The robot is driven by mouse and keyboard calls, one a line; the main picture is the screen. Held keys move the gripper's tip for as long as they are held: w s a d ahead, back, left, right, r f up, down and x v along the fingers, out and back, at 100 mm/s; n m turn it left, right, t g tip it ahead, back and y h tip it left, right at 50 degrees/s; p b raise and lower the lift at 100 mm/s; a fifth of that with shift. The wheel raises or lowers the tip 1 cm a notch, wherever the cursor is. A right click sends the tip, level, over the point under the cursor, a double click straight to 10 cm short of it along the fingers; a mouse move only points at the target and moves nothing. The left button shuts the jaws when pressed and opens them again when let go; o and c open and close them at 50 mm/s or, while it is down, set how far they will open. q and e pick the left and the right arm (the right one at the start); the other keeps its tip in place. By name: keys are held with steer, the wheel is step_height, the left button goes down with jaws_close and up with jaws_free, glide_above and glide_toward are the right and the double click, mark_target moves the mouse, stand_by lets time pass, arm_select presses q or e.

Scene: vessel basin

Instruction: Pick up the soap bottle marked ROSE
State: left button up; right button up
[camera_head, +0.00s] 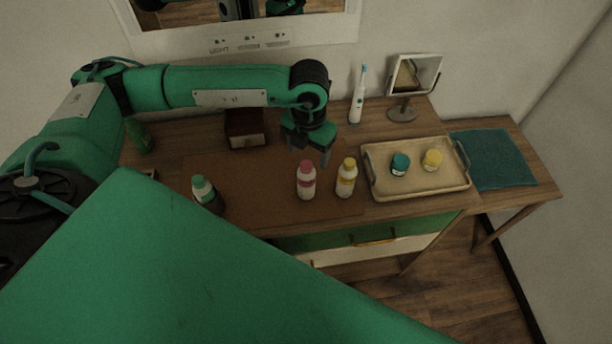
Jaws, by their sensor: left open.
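Three bottles stand upright on the brown mat (240,205) on the wooden table. One is a white bottle with a pink cap and a pinkish label (306,183). Another is a white bottle with a yellow cap and label (346,180), just right of it. The lettering is too small to read, so I cannot tell which is marked ROSE. My left gripper (309,156) is open and empty, pointing down above and behind the pink-capped bottle, apart from it. My right gripper is not seen.
A tray (434,197) with a teal jar (400,164) and a yellow jar (432,160) lies to the right. A toothbrush (357,98), a small mirror (404,90) and a dark box (245,128) stand behind. A teal towel (492,160) lies far right.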

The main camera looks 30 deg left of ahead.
mark_target(307, 163)
arm_select(q)
steer(key=shift+f, duration=0.6)
steer(key=f+p, duration=0.1)
steer(key=f, duration=0.1)
steer(key=f+p, duration=0.2)
steer(key=shift+s+a+f, duration=0.1)
steer(key=shift+s+f, duration=0.1)
steer(key=shift+f, duration=0.35)
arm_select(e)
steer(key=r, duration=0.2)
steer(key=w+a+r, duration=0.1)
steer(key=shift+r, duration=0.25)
arm_select(q)
steer(key=shift+c, duration=0.7)
steer(key=c, duration=1.3)
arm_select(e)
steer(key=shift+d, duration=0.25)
arm_select(q)
steer(key=shift+c, duration=0.2)
